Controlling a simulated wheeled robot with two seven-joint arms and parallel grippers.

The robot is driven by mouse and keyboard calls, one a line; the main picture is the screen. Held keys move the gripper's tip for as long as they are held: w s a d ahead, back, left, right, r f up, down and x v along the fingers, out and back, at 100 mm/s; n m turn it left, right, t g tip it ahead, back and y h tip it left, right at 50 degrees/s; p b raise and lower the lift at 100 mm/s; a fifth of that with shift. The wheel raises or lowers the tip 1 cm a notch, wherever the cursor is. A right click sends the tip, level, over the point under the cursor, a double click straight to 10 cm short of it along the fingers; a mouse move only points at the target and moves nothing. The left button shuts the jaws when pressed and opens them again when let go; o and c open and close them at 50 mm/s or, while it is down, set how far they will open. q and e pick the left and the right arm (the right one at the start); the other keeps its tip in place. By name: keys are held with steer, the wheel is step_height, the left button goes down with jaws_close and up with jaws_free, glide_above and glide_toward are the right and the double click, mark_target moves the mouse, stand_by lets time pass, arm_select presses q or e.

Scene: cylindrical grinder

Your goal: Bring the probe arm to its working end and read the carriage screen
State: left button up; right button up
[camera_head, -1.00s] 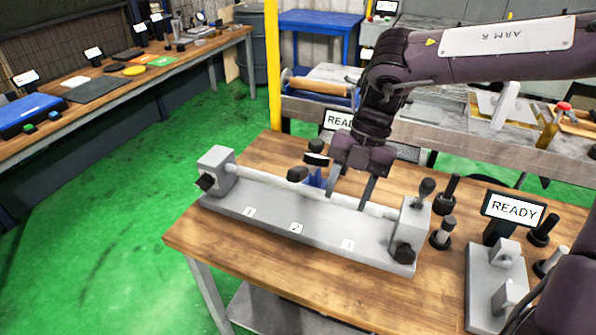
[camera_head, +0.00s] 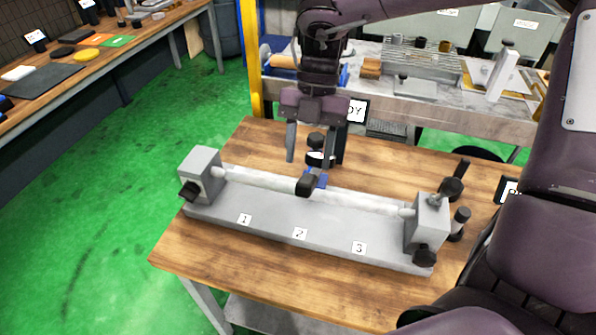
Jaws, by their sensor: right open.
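The grey grinder bed (camera_head: 310,228) lies on the wooden table, with labels 1, 2 and 3 along its front. A pale cylinder (camera_head: 260,181) spans its two end blocks. Near the middle, around label 2, a blue carriage part (camera_head: 320,179) sits behind the cylinder, with a black knob (camera_head: 306,186) in front. A black-and-white post (camera_head: 318,152) rises above it. My right gripper (camera_head: 315,160) is open, its fingers apart on either side of the post; I cannot tell whether they touch. The screen behind (camera_head: 356,111) shows only "DY"; my gripper covers the rest. My left gripper is not seen.
A second screen (camera_head: 508,190) at right is mostly hidden by my own body. Black-handled pieces (camera_head: 459,222) stand beside the right end block. A metal bench (camera_head: 420,95) with trays stands behind. The table's left rear (camera_head: 250,140) is clear.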

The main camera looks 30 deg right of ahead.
mark_target(307, 179)
steer(key=shift+s+a+f+p, duration=0.15)
steer(key=shift+s+a+f, duration=0.1)
steer(key=shift+s+f, duration=0.3)
steer(key=shift+s+a+f+p, duration=0.2)
steer(key=shift+s+f, duration=0.2)
steer(key=shift+f, duration=0.25)
steer(key=shift+x, duration=1.15)
steer(key=shift+w+f, duration=0.25)
steer(key=shift+f, duration=0.1)
steer(key=shift+a+f, duration=0.15)
steer(key=shift+f, duration=0.05)
steer(key=c, duration=0.8)
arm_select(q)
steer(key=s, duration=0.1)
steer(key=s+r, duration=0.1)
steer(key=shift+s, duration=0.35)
arm_select(e)
jaws_close()
